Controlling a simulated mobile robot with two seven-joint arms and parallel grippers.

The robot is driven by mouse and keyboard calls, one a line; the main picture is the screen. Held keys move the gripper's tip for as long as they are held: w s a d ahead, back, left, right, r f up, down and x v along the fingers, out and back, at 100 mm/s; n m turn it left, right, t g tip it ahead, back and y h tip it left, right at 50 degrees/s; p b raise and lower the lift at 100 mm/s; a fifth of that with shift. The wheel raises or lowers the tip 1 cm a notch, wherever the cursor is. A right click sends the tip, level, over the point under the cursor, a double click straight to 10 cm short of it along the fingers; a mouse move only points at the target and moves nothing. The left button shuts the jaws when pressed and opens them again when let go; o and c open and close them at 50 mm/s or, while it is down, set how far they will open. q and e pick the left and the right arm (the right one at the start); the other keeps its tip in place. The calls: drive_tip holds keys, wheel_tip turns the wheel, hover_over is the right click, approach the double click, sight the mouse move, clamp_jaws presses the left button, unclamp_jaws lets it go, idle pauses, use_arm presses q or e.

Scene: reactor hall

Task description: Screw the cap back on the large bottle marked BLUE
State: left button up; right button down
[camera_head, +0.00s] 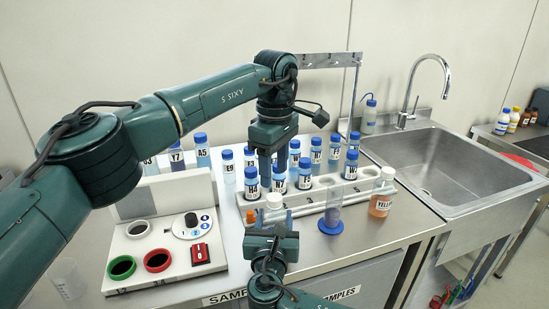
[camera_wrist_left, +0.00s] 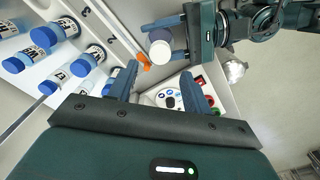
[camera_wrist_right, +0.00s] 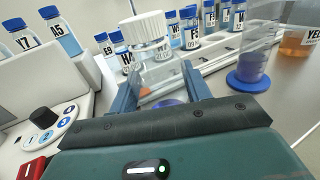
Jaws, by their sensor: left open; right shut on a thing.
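A clear bottle (camera_wrist_right: 158,72) with a white ribbed cap (camera_wrist_right: 143,26) stands upright between the fingers of my right gripper (camera_wrist_right: 160,98), which is shut on it. Its label is not visible; some blue shows low down behind the fingers. The cap sits on the bottle's top; I cannot tell how tight it is. The white cap also shows in the head view (camera_head: 274,201) and the left wrist view (camera_wrist_left: 160,49). My left gripper (camera_head: 273,170) is open and empty, fingers pointing down, above and behind the capped bottle, near the rack's vials.
A white rack (camera_head: 310,203) of blue-capped vials stands behind the bottle. A cylinder with a blue base (camera_head: 331,222) and the YELLOW bottle (camera_head: 381,200) are to its right. A white control panel (camera_head: 165,250) is to the left. A sink (camera_head: 450,165) lies far right.

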sight(274, 197)
use_arm(q)
drive_tip(key=n, duration=0.7)
drive_tip(key=shift+r, duration=0.3)
drive_tip(key=n, duration=0.6)
drive_tip(key=shift+r+n, duration=0.2)
drive_tip(key=shift+n, duration=0.1)
drive_tip(key=n, duration=0.6)
drive_tip(key=shift+r, duration=0.2)
drive_tip(key=n, duration=0.4)
drive_tip(key=shift+r, duration=0.1)
drive_tip(key=n, duration=0.4)
drive_tip(key=shift+r, duration=0.15)
drive_tip(key=shift+f, duration=4.05)
drive_tip(key=shift+c, duration=0.4)
